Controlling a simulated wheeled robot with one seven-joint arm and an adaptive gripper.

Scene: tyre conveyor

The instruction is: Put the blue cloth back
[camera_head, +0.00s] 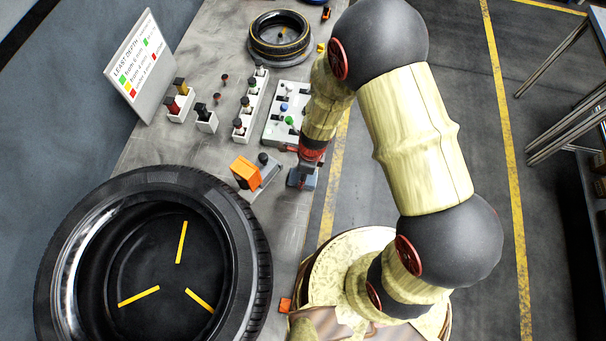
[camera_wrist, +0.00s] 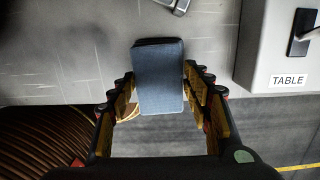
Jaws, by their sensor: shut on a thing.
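In the wrist view my gripper (camera_wrist: 160,98) has its two fingers on either side of a folded blue-grey cloth (camera_wrist: 159,72) and is shut on it. The cloth hangs by the edge of the grey table. In the head view the cloth (camera_head: 303,181) shows as a small blue-grey piece under my gripper (camera_head: 306,165), at the table's right edge. The fingertips are small and partly hidden by the arm there.
The grey table (camera_head: 205,142) carries a large tyre (camera_head: 255,235), a smaller tyre (camera_head: 280,36), an orange block (camera_head: 245,172) on a stand, a white control panel (camera_head: 272,122), several small holders and a sign (camera_head: 138,65). The panel's "TABLE" label (camera_wrist: 289,80) shows in the wrist view.

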